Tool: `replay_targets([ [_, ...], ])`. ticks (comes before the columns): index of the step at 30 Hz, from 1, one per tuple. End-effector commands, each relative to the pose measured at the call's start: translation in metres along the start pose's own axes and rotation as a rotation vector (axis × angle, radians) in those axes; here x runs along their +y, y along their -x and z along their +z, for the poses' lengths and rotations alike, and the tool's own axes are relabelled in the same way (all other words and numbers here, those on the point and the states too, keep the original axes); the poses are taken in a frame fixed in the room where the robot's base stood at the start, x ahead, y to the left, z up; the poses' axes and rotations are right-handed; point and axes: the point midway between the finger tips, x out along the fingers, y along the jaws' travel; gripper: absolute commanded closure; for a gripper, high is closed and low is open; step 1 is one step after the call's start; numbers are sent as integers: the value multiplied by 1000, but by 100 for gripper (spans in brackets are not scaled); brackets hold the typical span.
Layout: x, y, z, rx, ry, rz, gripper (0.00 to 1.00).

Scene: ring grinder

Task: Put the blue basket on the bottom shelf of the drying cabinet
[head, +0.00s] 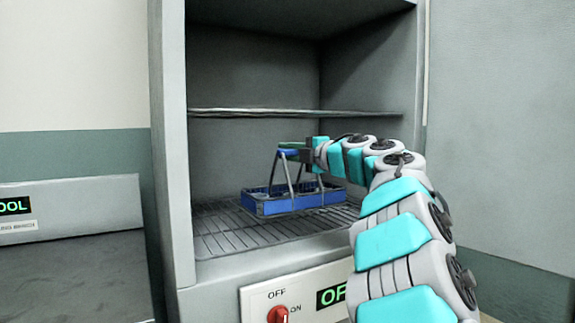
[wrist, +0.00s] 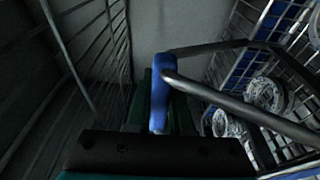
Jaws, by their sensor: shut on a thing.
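The blue basket (head: 290,202) is inside the drying cabinet (head: 172,140), at the bottom wire shelf (head: 225,235). It looks level and appears to rest on the shelf or sit just above it; I cannot tell which. My gripper (head: 293,150) is above the basket, shut on its raised handle. In the wrist view the blue handle grip (wrist: 161,92) is between the fingers of my gripper (wrist: 160,115). The basket (wrist: 290,75) also shows at the right there, with several ring-like metal parts (wrist: 265,95) inside.
The upper wire shelf (head: 290,113) runs just above my gripper. The cabinet's open door (head: 500,130) is at the right. Below the opening is a panel with a red OFF/ON knob (head: 278,314). Bare shelf shows left of and in front of the basket.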

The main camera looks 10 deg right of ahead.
Motion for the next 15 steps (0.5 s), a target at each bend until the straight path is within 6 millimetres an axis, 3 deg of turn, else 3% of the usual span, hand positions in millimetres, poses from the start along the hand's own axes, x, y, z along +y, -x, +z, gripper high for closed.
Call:
replay_targets([
  [9, -29, 0, 0, 0, -3, 1, 100],
  [15, -34, 0, 0, 1, 1, 2, 100],
])
